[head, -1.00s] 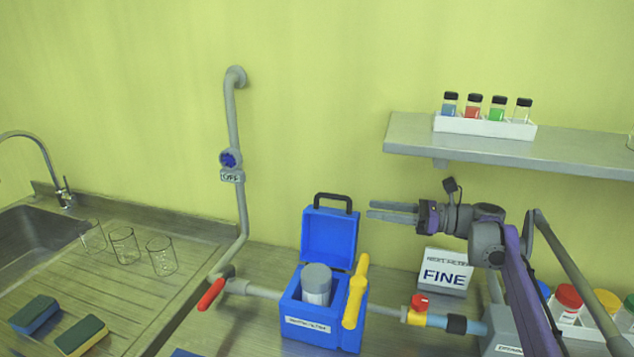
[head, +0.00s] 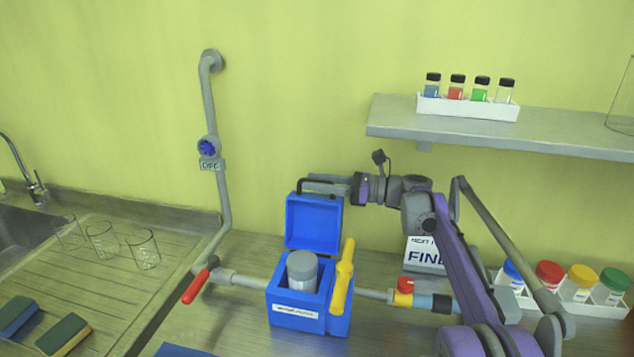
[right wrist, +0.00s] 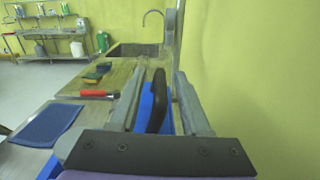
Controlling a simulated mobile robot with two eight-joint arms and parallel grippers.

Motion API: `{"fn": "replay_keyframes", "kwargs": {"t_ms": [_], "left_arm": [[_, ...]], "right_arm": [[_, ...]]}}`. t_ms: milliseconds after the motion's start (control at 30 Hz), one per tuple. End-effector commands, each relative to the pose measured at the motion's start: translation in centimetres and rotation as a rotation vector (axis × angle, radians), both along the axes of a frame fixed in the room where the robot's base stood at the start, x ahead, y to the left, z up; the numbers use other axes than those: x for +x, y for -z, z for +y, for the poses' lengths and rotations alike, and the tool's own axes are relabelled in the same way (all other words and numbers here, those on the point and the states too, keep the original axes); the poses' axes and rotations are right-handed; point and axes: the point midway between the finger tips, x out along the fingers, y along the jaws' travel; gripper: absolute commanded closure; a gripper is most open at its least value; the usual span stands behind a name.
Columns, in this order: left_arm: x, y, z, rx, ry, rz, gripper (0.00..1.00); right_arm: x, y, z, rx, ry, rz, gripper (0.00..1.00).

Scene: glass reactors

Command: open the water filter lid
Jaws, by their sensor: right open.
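The blue water filter box (head: 297,320) stands on the counter with its blue lid (head: 313,222) raised upright at the back. A grey filter cartridge (head: 302,272) sits inside the box. A yellow lever (head: 342,277) stands at the box's right side. The lid's black handle (head: 300,185) is at its top edge. My right gripper (head: 325,182) is open at the lid's top. In the right wrist view the black handle (right wrist: 156,98) lies between its two apart fingers (right wrist: 151,95). My left gripper is in neither view.
A pipe with a red-handled valve (head: 197,285) joins the box on the left. A red valve (head: 405,286) is on the right. A FINE sign (head: 423,257) and a rack of capped jars (head: 590,305) stand at right. A shelf (head: 540,130) overhangs. Beakers (head: 143,250) stand at left.

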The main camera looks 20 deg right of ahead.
Motion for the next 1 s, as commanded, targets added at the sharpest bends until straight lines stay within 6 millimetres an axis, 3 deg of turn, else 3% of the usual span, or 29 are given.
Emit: {"fn": "replay_keyframes", "kwargs": {"t_ms": [267, 500, 533, 1000], "left_arm": [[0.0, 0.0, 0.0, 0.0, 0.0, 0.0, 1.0], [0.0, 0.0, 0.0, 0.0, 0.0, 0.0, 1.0], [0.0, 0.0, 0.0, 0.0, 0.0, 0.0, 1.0], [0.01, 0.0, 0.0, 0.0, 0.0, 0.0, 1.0]], "right_arm": [[0.07, 0.0, 0.11, 0.0, 0.0, 0.0, 0.55], [0.07, 0.0, 0.09, 0.0, 0.0, 0.0, 0.98], [0.07, 0.0, 0.09, 0.0, 0.0, 0.0, 1.0], [0.07, -0.03, 0.07, -0.001, 0.0, -0.001, 1.0]]}}
